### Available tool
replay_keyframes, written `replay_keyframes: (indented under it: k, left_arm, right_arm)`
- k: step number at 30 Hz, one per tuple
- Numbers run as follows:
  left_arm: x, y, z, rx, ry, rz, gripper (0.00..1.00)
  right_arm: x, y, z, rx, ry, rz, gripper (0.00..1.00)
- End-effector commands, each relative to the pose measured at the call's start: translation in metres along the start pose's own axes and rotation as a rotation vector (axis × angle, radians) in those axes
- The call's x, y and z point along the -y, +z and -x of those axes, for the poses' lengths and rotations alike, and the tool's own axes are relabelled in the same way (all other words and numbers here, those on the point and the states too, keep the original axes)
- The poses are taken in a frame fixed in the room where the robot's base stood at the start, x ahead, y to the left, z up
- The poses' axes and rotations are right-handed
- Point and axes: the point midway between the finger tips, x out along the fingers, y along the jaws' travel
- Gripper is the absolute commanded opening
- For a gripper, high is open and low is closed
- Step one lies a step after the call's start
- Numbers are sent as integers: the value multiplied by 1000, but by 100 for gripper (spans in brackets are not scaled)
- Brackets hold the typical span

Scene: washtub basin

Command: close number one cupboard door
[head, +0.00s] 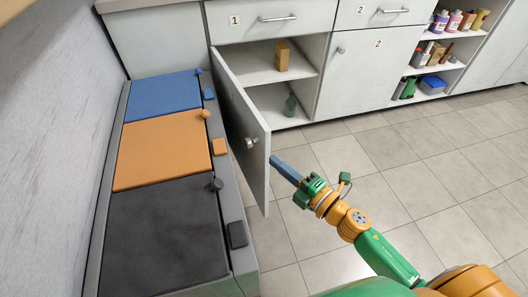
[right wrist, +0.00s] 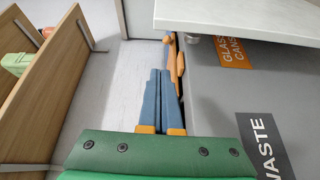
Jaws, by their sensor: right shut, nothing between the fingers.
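The number one cupboard door (head: 240,115) stands open in the head view, swung out from its left side, with a round knob (head: 250,143) near its free edge. Its cupboard (head: 300,60) is open behind it, below a drawer labelled 1 (head: 262,20). My right gripper (head: 273,160) has its blue fingers close to the door's free edge; I cannot tell whether they touch. In the right wrist view the fingers (right wrist: 161,75) lie together, empty, below and left of a white panel (right wrist: 250,15) that looks like the door. My left gripper is not in view.
Blue (head: 165,95), orange (head: 163,150) and black (head: 165,230) bin lids line the left, close to the door. Inside the cupboard stand a brown box (head: 282,56) and a bottle (head: 290,105). The number two cupboard (head: 365,75) is shut. Tiled floor (head: 440,160) is clear at the right.

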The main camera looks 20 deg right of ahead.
Motion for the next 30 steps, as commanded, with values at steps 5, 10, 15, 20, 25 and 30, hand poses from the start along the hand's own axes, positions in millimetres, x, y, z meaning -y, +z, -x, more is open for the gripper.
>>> replay_keyframes:
  k: [5,10,15,20,25,30]
  left_arm:
    - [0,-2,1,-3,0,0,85]
    - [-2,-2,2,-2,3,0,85]
    - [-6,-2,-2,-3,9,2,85]
    - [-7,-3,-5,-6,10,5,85]
    - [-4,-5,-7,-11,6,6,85]
    - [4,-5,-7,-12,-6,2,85]
  right_arm:
    - [-9,-4,-18,-18,19,32,0]
    - [-10,-4,-55,-17,19,31,0]
    - [-8,-5,-92,-15,18,28,0]
    - [-7,14,-95,-14,13,29,0]
    - [-8,30,-89,-14,14,26,0]
    - [-8,33,-88,-15,14,25,0]
